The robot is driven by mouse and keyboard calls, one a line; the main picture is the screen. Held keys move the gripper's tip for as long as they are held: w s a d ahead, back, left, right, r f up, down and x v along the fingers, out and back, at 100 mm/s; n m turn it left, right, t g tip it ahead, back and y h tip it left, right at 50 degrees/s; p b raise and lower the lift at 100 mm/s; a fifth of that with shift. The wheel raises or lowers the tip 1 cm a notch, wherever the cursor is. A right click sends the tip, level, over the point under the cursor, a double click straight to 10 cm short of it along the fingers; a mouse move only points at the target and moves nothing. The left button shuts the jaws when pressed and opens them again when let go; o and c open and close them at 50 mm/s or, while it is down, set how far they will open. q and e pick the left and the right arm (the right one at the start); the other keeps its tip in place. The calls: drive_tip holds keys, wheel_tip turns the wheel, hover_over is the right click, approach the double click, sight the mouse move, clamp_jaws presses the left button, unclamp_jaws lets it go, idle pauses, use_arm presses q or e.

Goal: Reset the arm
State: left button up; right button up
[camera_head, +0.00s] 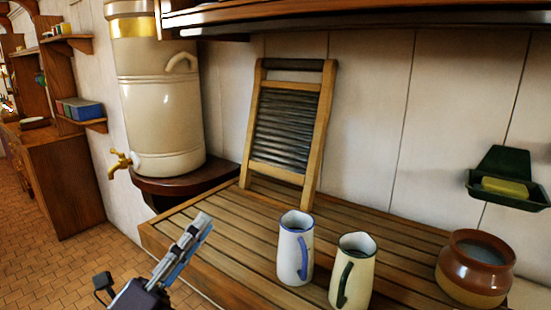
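My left gripper (196,230) rises from the bottom left of the head view, in front of the counter's left end. Its fingers are seen nearly edge-on and lie close together in the picture, so I cannot tell whether they are open or shut. I see no object clearly held in it. A white jug with a blue handle (294,250) stands upright on the slatted wooden counter (225,235), to the right of the gripper and apart from it. My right gripper is not in view.
A cream jug with a dark handle (352,272) and a brown pot (475,268) stand further right. A washboard (290,125) leans on the wall. A large urn with a brass tap (160,100) stands behind the gripper. A green soap dish (507,180) hangs at right. The counter's left part is clear.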

use_arm(q)
drive_tip(key=s+a+f+n+g+y, duration=0.1)
drive_tip(key=a+f+n+y, duration=0.35)
drive_tip(key=f+n, duration=0.25)
drive_tip(key=a+f+n+g+y, duration=0.25)
drive_tip(key=f+n+y, duration=0.25)
drive_tip(key=f+n, duration=0.25)
drive_tip(key=s+a+f+n+g+y, duration=0.1)
drive_tip(key=a+f+n+y, duration=0.4)
drive_tip(key=f+n, duration=0.25)
drive_tip(key=s+d+f+n+g+h, duration=0.1)
drive_tip(key=s+d+f+n+g, duration=0.2)
drive_tip(key=s+f+g, duration=0.55)
drive_tip(key=s+d+f+n+g+h, duration=0.1)
drive_tip(key=s+d+f+n+g, duration=0.25)
drive_tip(key=s+f, duration=0.95)
drive_tip(key=s+a+f, duration=0.1)
drive_tip(key=s+f, duration=0.1)
drive_tip(key=f, duration=1)
drive_tip(key=s+f, duration=0.2)
drive_tip(key=f, duration=0.9)
drive_tip(key=s+a+f+g, duration=0.2)
drive_tip(key=s+a+f, duration=0.1)
drive_tip(key=s+f, duration=1.4)
